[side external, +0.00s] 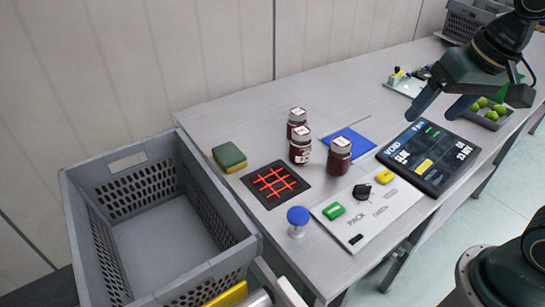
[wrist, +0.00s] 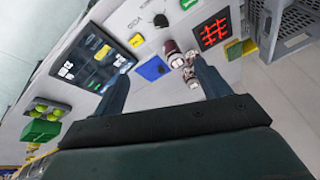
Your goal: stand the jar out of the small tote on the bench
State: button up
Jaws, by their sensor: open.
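Three dark red jars with pale lids stand upright on the bench: a back jar (side external: 296,120), a middle jar (side external: 300,146) and a front jar (side external: 339,157). In the wrist view the jars (wrist: 171,47) show near the right finger, partly hidden by it. My gripper (side external: 433,112) is open and empty, above the bench to the right of the jars, over the dark screen's far side. Its spread fingers also show in the wrist view (wrist: 162,85). A large grey tote (side external: 88,170) stands at the left, with no jar visible inside. I cannot make out a small tote holding a jar.
A black mat with a red grid (side external: 274,184), a sponge (side external: 229,157), a blue sheet (side external: 349,143), a button panel (side external: 365,222), a blue-topped knob (side external: 298,217) and a dark screen (side external: 428,156) crowd the bench. A tray of green fruit (side external: 490,116) and a grey crate (side external: 463,20) are right.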

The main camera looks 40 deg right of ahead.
jog(key=s+f+n+t, duration=0.1)
jog(key=s+n, duration=0.3)
jog(key=s, duration=0.2)
jog(key=shift+s, duration=0.35)
jog(key=shift+f, duration=0.1)
dwell(0.9)
